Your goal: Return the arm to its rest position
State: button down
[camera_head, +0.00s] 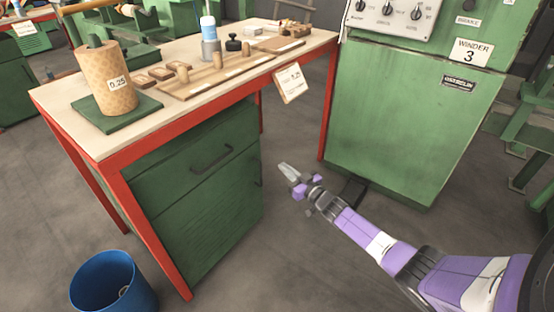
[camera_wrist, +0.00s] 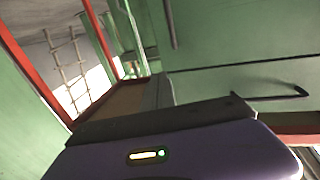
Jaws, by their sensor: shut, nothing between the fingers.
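My gripper (camera_head: 287,172) is at the end of my purple and grey arm, which reaches in from the lower right in the head view. It is in free air in front of the gap between the workbench and the green winder cabinet, lower than the bench top. Its fingers look closed together and hold nothing. In the wrist view, the purple wrist housing fills the bottom, and the fingertips are not clearly seen.
The red-framed workbench (camera_head: 64,107) holds a paper roll (camera_head: 104,78), wooden pieces and a bottle (camera_head: 209,30). The winder cabinet (camera_head: 405,120) stands at the right. A blue bin (camera_head: 112,284) is at the lower left. The floor between is clear.

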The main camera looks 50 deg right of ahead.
jog(key=shift+s+p, duration=0.4)
jog(key=shift+s, duration=0.7)
jog(key=shift+f, duration=0.1)
